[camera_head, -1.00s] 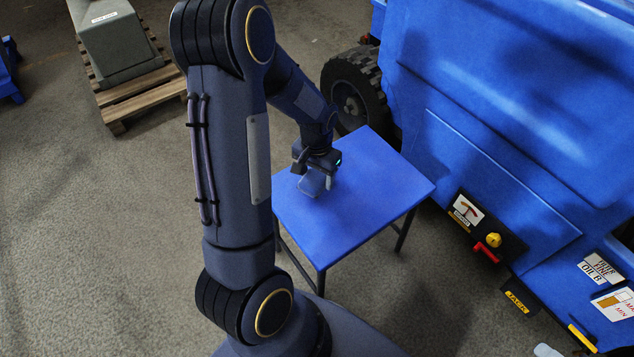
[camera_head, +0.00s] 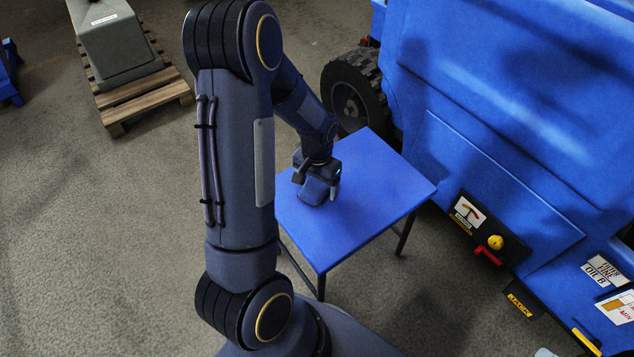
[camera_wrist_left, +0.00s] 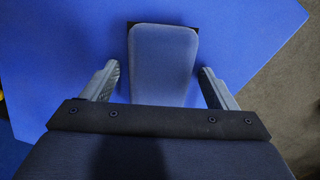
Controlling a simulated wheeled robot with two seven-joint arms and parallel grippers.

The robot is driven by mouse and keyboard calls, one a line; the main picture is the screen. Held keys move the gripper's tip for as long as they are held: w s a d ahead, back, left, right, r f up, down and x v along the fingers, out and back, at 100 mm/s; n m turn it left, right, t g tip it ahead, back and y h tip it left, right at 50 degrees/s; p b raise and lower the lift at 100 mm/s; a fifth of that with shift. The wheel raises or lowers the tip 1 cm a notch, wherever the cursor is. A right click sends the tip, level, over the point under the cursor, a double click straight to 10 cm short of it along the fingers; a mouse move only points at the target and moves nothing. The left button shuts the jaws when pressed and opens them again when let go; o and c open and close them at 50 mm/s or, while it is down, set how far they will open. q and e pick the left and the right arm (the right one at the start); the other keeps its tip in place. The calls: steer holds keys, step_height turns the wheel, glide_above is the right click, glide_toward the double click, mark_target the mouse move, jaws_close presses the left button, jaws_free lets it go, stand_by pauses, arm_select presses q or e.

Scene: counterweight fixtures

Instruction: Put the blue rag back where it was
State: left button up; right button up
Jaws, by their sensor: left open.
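A blue-grey, round-cornered pad-like piece, which looks like the blue rag (camera_wrist_left: 164,60), lies between my left fingers in the left wrist view. Dark corners show behind its far end. My left gripper (camera_head: 318,192) is low over the blue table (camera_head: 375,195), near its left-back part. In the left wrist view the jaws of my left gripper (camera_wrist_left: 160,88) are open, with a gap on each side of the piece. The near end of the piece is hidden by the gripper body. I cannot tell whether it touches the table. My right gripper is out of view.
A large blue machine (camera_head: 500,130) with a black tyre (camera_head: 352,95) stands right of and behind the table. A control panel (camera_head: 480,228) faces the table. A grey block (camera_head: 118,40) sits on a wooden pallet (camera_head: 148,98) at the back left. The table's front and right are clear.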

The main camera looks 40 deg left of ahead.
mark_target(317, 184)
arm_select(q)
step_height(317, 184, up, 12)
steer(key=f+p, duration=0.1)
steer(key=p, duration=0.3)
steer(key=s+d+r+t+h, duration=0.3)
steer(key=s+d+r+t, duration=0.2)
steer(key=s+d+r, duration=0.8)
steer(key=s+r, duration=0.1)
steer(key=s, duration=0.2)
steer(key=shift+r+t+h, duration=0.2)
steer(key=shift+t+h, duration=0.1)
steer(key=shift+h, duration=0.1)
steer(key=shift+s+r+p, duration=0.1)
steer(key=shift+p, duration=0.2)
step_height(317, 184, up, 26)
steer(key=p, duration=2.5)
steer(key=shift+p, duration=0.35)
